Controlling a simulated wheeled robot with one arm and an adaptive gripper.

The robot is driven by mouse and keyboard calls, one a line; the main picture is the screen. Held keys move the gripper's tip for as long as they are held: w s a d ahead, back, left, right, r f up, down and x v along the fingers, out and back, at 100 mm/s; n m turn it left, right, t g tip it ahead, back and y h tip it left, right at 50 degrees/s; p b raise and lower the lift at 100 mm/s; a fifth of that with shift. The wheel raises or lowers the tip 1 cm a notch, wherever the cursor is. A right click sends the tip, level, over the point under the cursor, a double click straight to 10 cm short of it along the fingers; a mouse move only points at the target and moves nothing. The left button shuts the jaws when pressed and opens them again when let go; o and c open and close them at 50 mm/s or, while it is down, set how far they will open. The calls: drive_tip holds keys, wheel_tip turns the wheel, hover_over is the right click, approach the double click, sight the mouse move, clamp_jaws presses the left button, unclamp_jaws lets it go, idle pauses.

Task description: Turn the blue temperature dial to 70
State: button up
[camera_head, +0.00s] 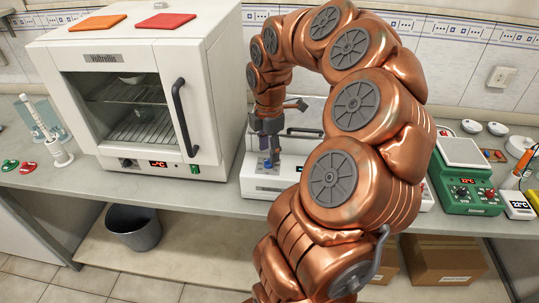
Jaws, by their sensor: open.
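The blue temperature dial (267,164) is a small blue knob on the front of a low white device (255,183) on the bench, left of my arm. My gripper (266,150) points down just above the dial. Its jaws are open, and the fingers are small and dark here. I cannot tell whether they touch the dial or stand around it. The dial's setting is too small to read. My copper arm hides the right part of the white device.
A white oven (213,103) with a dark handle stands close left of the gripper. At right are a green hotplate-like device (462,207) with a red knob and a small white display unit (518,206). A dark bin (134,229) stands below the bench (215,198).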

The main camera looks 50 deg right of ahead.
sight(268, 163)
drive_tip(key=shift+f+p, duration=0.35)
drive_tip(key=shift+f, duration=1.35)
